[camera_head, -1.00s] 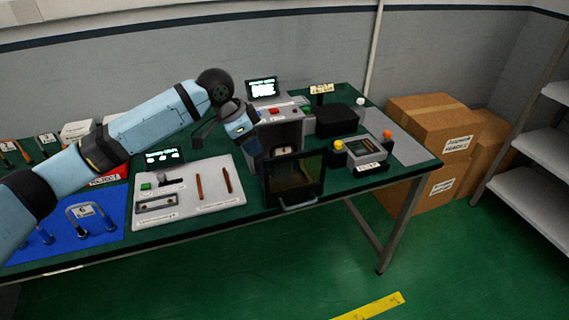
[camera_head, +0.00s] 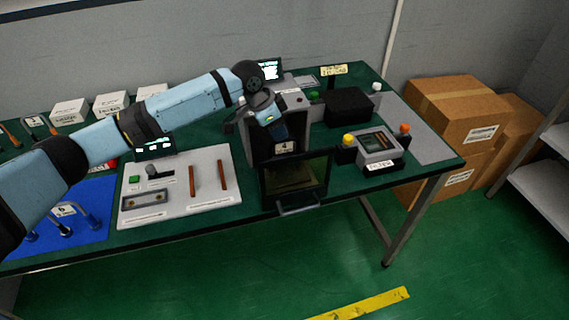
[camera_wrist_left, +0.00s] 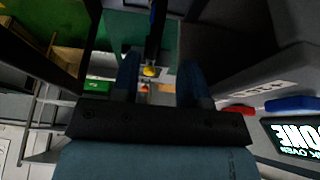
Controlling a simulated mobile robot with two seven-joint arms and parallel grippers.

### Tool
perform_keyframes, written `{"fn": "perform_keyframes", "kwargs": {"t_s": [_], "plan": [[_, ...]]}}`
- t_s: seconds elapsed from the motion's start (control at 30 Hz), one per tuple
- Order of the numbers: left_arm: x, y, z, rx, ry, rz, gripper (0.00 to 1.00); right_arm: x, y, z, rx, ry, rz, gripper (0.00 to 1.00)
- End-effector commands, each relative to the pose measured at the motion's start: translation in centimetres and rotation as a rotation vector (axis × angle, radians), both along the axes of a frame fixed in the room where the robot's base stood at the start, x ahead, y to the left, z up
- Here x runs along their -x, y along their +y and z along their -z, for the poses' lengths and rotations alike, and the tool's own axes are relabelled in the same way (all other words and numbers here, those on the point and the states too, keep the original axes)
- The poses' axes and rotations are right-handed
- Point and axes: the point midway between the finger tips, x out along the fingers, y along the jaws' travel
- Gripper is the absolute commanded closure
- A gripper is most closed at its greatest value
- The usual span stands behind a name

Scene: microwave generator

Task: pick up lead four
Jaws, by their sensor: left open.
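My left gripper (camera_head: 278,132) is at the open front of the grey machine (camera_head: 258,145), pointing down toward its chamber. In the left wrist view its two dark blue fingers (camera_wrist_left: 160,80) are apart. A thin dark and blue piece (camera_wrist_left: 152,40) shows between or beyond them; I cannot tell whether it is a lead. A small tag that seems to read 4 (camera_head: 284,147) shows just below the gripper; what it is fixed to is unclear. The arm hides part of the chamber. My right gripper is not in view.
The machine's dark door (camera_head: 293,180) hangs open at the table's front edge. A white board (camera_head: 210,165) with two brown rods lies left of it. A blue mat (camera_head: 90,225) holds bent leads. A tester (camera_head: 376,146) stands right. Cardboard boxes (camera_head: 455,110) stand beyond the table.

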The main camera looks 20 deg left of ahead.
Motion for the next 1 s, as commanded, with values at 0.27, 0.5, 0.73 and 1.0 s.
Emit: {"fn": "perform_keyframes", "kwargs": {"t_s": [0.27, 0.5, 0.73, 1.0], "plan": [[-0.2, -0.7, 1.7, 0.000, 0.001, 0.000, 0.59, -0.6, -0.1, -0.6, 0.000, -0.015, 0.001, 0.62], [-0.1, -2.4, 5.3, 0.000, 0.011, 0.004, 0.59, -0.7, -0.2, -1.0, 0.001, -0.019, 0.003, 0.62], [-0.5, -2.7, 6.3, 0.002, 0.005, 0.002, 0.59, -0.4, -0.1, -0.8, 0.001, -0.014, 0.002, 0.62], [-0.6, -2.5, 6.1, 0.000, 0.002, 0.001, 1.00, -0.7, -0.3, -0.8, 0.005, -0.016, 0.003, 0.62]]}}
